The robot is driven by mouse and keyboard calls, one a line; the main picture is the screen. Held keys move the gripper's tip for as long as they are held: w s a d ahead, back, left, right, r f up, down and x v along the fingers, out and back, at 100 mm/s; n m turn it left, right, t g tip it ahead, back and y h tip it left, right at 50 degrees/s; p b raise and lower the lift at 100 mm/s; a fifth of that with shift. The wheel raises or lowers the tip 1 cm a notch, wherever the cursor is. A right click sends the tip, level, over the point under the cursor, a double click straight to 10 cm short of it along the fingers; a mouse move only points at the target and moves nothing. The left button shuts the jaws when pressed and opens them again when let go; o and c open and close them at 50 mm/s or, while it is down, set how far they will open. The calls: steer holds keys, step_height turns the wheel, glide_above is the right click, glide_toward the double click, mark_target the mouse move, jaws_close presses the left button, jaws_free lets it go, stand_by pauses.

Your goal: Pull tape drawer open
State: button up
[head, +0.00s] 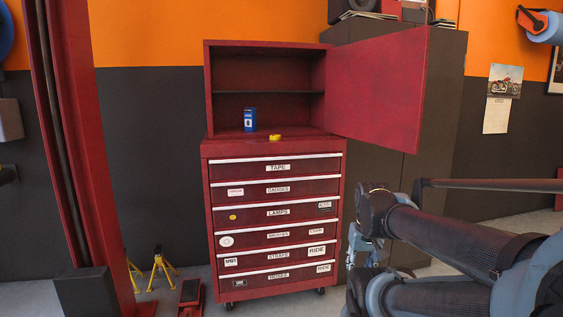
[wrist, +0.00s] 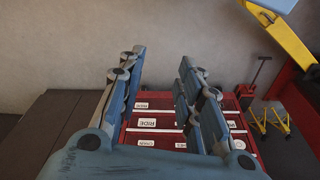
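The tape drawer (head: 235,171) is the top drawer of a red tool cabinet in the head view. It looks shut and flush with the drawers below. It has a pale strip along its top edge and a white TAPE label (head: 277,168). My gripper (wrist: 163,62) is open and empty in the wrist view, its blue fingers spread apart. The red drawer fronts (wrist: 160,133) show between and below the fingers there. In the head view my gripper is right of the cabinet, lower than the tape drawer and apart from it, partly hidden by my arm.
An upper cupboard (head: 207,90) stands over the drawers, its door (head: 377,88) swung open to the right. A red lift post (head: 75,130) and yellow stands (head: 161,272) are left.

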mark_target(280, 158)
steer(key=shift+w, duration=0.1)
steer(key=w+a+r+m+t+y, duration=0.1)
steer(key=w+a+r+t+y, duration=0.15)
steer(key=w+a+r, duration=0.35)
steer(key=w+a+r+m+t+y, duration=0.1)
steer(key=w+a+r+y, duration=0.2)
steer(key=w, duration=0.5)
steer(key=w+a+r+m+t+y, duration=0.1)
steer(key=w+a+r+t+y, duration=0.15)
steer(key=w+a, duration=0.4)
steer(key=w+r+m+t+y, duration=0.2)
steer(key=w+r+m+t, duration=0.15)
steer(key=w, duration=0.55)
steer(key=w+r+m+t+y, duration=0.15)
steer(key=w+r+m, duration=0.25)
steer(key=w, duration=0.6)
steer(key=w+a+t, duration=0.1)
steer(key=w+a, duration=0.9)
steer(key=w, duration=0.3)
steer(key=shift+w+a+f, duration=0.15)
steer(key=shift+f, duration=0.05)
steer(key=shift+h, duration=0.25)
jaws_close()
